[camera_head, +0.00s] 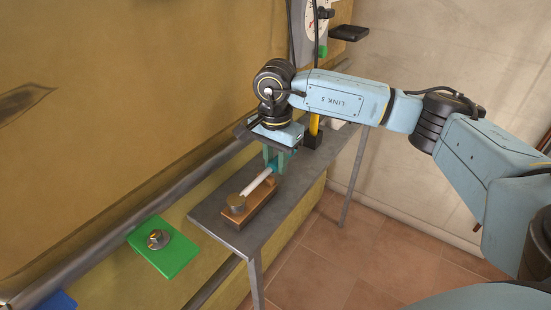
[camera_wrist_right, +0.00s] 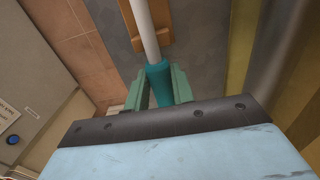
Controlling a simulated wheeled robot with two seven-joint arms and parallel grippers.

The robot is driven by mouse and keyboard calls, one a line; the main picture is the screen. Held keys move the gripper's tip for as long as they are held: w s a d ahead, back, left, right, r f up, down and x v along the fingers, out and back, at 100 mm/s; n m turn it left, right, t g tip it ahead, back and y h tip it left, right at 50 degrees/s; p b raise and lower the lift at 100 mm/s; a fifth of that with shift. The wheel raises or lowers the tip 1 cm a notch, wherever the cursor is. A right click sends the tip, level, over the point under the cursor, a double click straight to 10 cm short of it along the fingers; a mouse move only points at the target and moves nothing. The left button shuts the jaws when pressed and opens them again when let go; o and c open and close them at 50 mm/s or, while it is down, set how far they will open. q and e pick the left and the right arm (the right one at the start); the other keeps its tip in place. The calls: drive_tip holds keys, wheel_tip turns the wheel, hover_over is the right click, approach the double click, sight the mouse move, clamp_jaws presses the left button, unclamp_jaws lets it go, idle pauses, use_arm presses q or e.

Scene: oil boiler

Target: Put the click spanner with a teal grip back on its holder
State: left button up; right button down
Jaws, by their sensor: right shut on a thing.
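The click spanner has a teal grip (camera_wrist_right: 158,76) and a pale shaft, which shows in the head view (camera_head: 258,183). My right gripper (camera_head: 276,157) is shut on the teal grip, with its green fingers either side of it in the right wrist view (camera_wrist_right: 160,92). The shaft points down-left in the head view, over a wooden block (camera_head: 262,203) that looks like the holder. A round metal piece (camera_head: 236,201) is at the shaft's far end, above the block's near end. I cannot tell whether the spanner touches the block. My left gripper is not in view.
The block lies on a narrow grey metal shelf (camera_head: 212,215) along an ochre wall. A yellow-and-black tool (camera_head: 313,132) stands farther back on it, near a gauge (camera_head: 317,22). A green plate with a bolt (camera_head: 165,247) is at the lower left. The shelf's near end is clear.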

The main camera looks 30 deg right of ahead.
drive_tip(key=c, duration=1.1)
unclamp_jaws()
wheel_tip(320, 180, up, 13)
drive_tip(key=p, duration=0.2)
drive_tip(key=shift+r+p, duration=0.15)
drive_tip(key=shift+p, duration=0.25)
